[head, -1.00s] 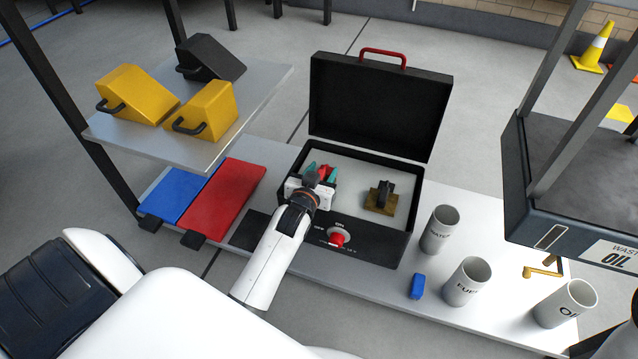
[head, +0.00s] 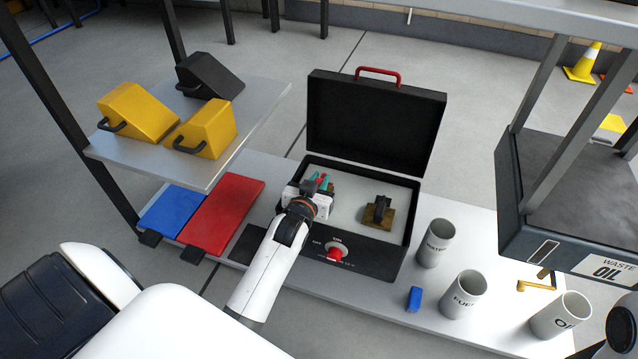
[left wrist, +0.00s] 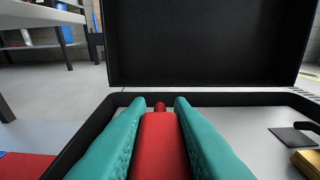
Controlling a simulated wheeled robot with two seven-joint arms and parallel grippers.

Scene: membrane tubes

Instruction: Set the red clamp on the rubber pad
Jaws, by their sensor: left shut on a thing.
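The red clamp (left wrist: 160,145) is between the teal fingers of my left gripper (left wrist: 160,110) in the left wrist view. In the head view, my left gripper (head: 318,183) is shut on it at the left side of the open black case. Only a little red of the clamp shows there; the hand hides the rest. A flat black square pad (head: 246,244), which looks like the rubber pad, lies on the table left of the case front, behind my left forearm. My right gripper is out of view.
The open black case (head: 400,262) has a raised lid and a red knob (head: 334,254). A brass-and-black piece (head: 379,213) sits inside. Red (head: 222,215) and blue (head: 172,208) mats lie left, under a shelf (head: 235,150) with wedges. Cups, including the fuel cup (head: 463,295), stand right.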

